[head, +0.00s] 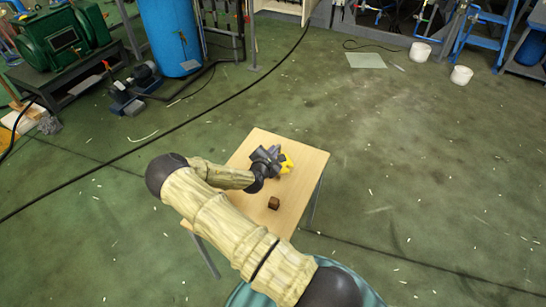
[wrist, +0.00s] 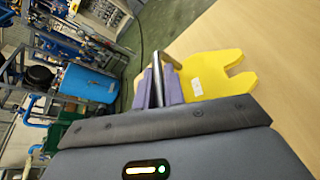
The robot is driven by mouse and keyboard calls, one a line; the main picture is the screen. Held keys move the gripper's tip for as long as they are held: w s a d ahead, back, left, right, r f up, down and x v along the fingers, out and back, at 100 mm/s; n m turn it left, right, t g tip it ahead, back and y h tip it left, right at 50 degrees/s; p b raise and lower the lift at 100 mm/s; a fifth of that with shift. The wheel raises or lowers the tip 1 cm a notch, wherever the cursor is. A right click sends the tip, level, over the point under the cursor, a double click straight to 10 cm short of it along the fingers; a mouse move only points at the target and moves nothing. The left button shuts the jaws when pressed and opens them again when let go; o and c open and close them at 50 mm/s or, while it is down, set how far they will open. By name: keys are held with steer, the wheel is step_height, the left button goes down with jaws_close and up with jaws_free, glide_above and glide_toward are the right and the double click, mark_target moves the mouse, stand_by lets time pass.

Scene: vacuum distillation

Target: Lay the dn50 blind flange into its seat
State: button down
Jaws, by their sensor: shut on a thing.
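My gripper (head: 270,159) is low over the right rear part of the small wooden table. In the wrist view, its purple finger pads (wrist: 159,88) are shut on a thin grey metal piece, seen edge-on, which looks like the blind flange (wrist: 157,68). Its round face is hidden from this angle. A yellow forked piece (wrist: 212,74) with a white label lies just right of the fingers. It also shows in the head view (head: 287,163), beside the gripper. I cannot make out the seat for the flange; whether the yellow piece belongs to it I cannot tell.
The wooden table (head: 300,155) has a small brown block (head: 274,203) near its front, and is otherwise mostly clear. A blue tank (head: 170,35) and a green machine (head: 60,38) stand at the back left. Two white buckets (head: 461,75) stand at the far right.

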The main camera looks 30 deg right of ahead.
step_height(320, 180, up, 8)
steer(key=shift+f, duration=0.25)
stand_by(0.5)
steer(key=shift+s+a+r+t+p, duration=0.15)
steer(key=shift+a+r+t+p, duration=0.2)
steer(key=shift+p, duration=0.15)
steer(key=s+a+r+n+t+y+p, duration=0.2)
steer(key=s+a+n+y+p, duration=0.2)
steer(key=a, duration=0.4)
steer(key=s+a+r+n+t+y+p, duration=0.1)
steer(key=s+a+r+n+y+p, duration=0.1)
steer(key=a+n+y+p, duration=0.3)
steer(key=s+a+y, duration=0.1)
steer(key=a, duration=0.2)
steer(key=shift+s+a+r+t, duration=0.15)
steer(key=shift+s+a+t, duration=0.2)
steer(key=shift+s+a, duration=0.05)
steer(key=shift+w, duration=0.1)
